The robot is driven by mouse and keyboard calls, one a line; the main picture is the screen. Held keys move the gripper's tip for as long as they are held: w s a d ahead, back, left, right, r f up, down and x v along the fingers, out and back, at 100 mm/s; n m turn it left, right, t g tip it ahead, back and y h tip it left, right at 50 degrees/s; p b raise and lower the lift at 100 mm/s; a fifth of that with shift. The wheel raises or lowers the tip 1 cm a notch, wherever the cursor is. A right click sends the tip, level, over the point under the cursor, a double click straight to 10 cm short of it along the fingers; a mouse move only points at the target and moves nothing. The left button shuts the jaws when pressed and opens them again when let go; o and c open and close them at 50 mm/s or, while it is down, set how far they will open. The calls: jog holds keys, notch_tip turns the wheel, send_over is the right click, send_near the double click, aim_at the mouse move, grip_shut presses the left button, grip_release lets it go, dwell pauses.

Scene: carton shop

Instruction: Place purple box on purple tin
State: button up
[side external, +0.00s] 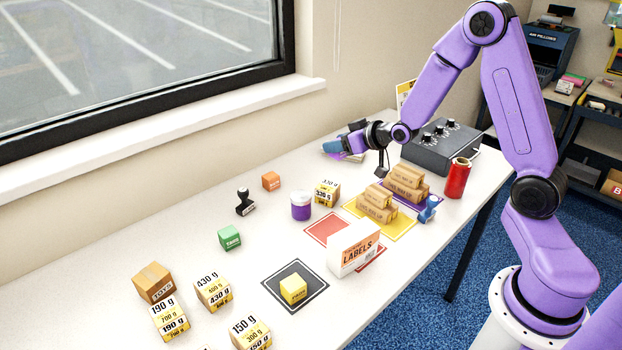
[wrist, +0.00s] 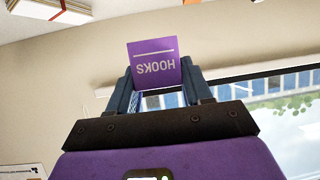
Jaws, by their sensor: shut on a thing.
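The purple box (wrist: 153,62), labelled HOOKS, is between the fingers of my gripper (wrist: 160,84) in the wrist view, with its lettering upside down. My gripper (side external: 343,146) is shut on it and held above the back of the table in the side view, tilted well away from straight down. The box is hard to make out there. The purple tin (side external: 301,206), a round purple jar with a white lid, stands upright on the table, to the left of and below my gripper. Nothing rests on its lid.
A white LABELS carton (side external: 353,247) stands in front of the tin. A weight block (side external: 327,193) and stacked brown cartons (side external: 377,204) are to its right. A black stamp (side external: 245,202) is to its left. A grey control box (side external: 440,147) stands at the back right.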

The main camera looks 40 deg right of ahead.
jog(key=s+a+r+n+g+y, duration=0.1)
jog(key=s+a+r+n+y, duration=0.3)
jog(key=s+a, duration=0.7)
jog(key=shift+s+r+y, duration=0.3)
jog(key=shift+s+r, duration=0.3)
jog(key=shift+r, duration=0.25)
jog(key=shift+w+a+f, duration=0.1)
jog(key=shift+w+f, duration=0.25)
jog(key=shift+w, duration=0.45)
jog(key=shift+w+a+f, duration=0.1)
jog(key=shift+w+f, duration=0.3)
jog(key=shift+w, duration=0.4)
jog(key=shift+w+a+f, duration=0.1)
jog(key=shift+w+f, duration=0.25)
jog(key=shift+w, duration=0.45)
send_over(301, 195)
jog(key=shift+n, duration=0.3)
notch_tip(301, 195, down, 7)
jog(key=shift+s+f, duration=0.1)
jog(key=shift+s, duration=0.05)
jog(key=shift+f, duration=0.3)
jog(key=shift+w+f, duration=0.2)
jog(key=shift+f, duration=1.3)
jog(key=shift+f, duration=0.1)
